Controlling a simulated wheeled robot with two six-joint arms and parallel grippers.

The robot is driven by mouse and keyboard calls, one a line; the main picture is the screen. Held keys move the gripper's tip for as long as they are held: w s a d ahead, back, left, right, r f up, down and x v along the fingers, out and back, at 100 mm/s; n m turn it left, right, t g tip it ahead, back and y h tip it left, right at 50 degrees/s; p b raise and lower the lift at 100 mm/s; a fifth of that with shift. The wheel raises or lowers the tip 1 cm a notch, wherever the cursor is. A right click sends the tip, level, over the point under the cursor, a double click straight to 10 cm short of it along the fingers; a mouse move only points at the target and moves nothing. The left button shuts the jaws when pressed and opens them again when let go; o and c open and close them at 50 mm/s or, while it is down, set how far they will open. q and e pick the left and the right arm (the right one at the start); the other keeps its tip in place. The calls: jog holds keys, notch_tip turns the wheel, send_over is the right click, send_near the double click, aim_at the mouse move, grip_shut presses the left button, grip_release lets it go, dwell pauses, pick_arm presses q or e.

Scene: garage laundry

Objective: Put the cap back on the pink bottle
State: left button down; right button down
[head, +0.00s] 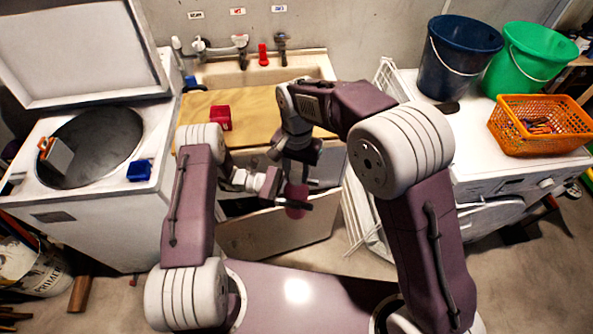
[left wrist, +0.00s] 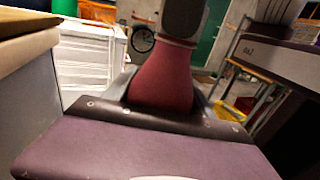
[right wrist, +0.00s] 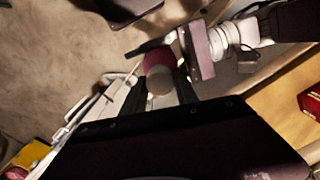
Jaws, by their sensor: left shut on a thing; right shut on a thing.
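The pink bottle (head: 296,194) is held upright in front of the sink cabinet. My left gripper (head: 290,202) is shut around its body from the left; the bottle fills the left wrist view (left wrist: 163,80) between the fingers. My right gripper (head: 297,165) points down from directly above. In the right wrist view, a pale grey round cap (right wrist: 160,80) sits between its fingertips (right wrist: 161,88), lined up with the pink body behind it. A dark finger hides the bottle's top in the left wrist view, so I cannot tell whether the cap is seated.
A wooden board (head: 245,108) with a red box (head: 220,118) covers part of the sink counter. A top-loading washer (head: 95,215) with a blue box (head: 139,170) stands at left. Buckets and an orange basket (head: 545,143) stand on the white machine at right.

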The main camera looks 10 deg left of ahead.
jog(key=c, duration=0.9)
grip_release()
jog(key=shift+o, duration=0.2)
notch_tip(320, 180, up, 12)
jog(key=shift+w, duration=0.1)
jog(key=d+f+n, duration=0.1)
jog(key=d+f, duration=0.6)
jog(key=d, duration=0.7)
jog(key=s+d+f+n+t, duration=0.1)
jog(key=s+d+f, duration=0.7)
jog(key=s+d, duration=0.2)
jog(key=shift+s+d, duration=0.4)
jog(key=shift+s, duration=0.35)
